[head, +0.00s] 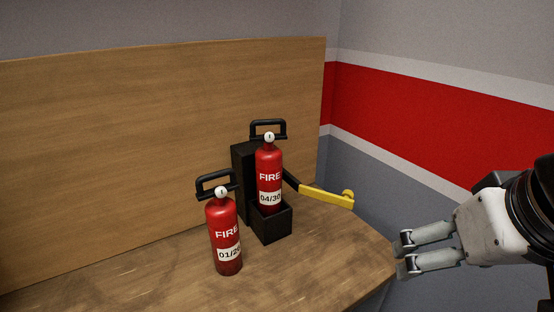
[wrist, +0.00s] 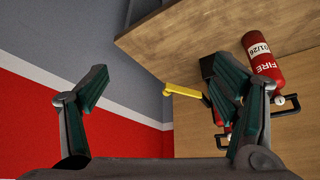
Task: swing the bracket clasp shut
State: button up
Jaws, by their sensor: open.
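The yellow bracket clasp (head: 325,197) stands swung out to the right of the black bracket (head: 272,226), so it is open. A red fire extinguisher labelled 04/30 (head: 269,172) stands upright in the bracket. The clasp also shows in the wrist view (wrist: 184,91), between my fingers and close to the right one in the picture. My gripper (head: 400,255) is open and empty, to the right of the clasp's tip and apart from it. In the wrist view (wrist: 165,95) its fingers are spread, and the right one partly hides the bracket and the extinguisher in it.
A second red extinguisher (head: 225,235), labelled 01/2-something in the head view, stands on the wooden shelf (head: 130,285) left of the bracket. A wooden back panel (head: 120,150) rises behind. A grey wall with a red band (head: 430,105) is at right. Free air lies between gripper and clasp.

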dwell(0.4)
jog(key=c, duration=0.6)
jog(key=shift+w+a+f, duration=0.15)
jog(key=shift+w+f, duration=0.1)
jog(key=shift+w, duration=0.05)
jog(key=shift+c, duration=1.2)
jog(key=m+t+y+b, duration=0.2)
jog(key=m+y+b, duration=0.25)
jog(key=y, duration=0.95)
send_near(348, 195)
jog(key=shift+m, duration=0.35)
jog(key=p+x, duration=0.1)
jog(key=x, duration=0.2)
jog(key=p+x, duration=0.1)
jog(key=x, duration=0.3)
jog(key=w+f+x, duration=0.1)
jog(key=x, duration=0.2)
jog(key=shift+w+p, duration=0.1)
jog(key=shift+p, duration=0.3)
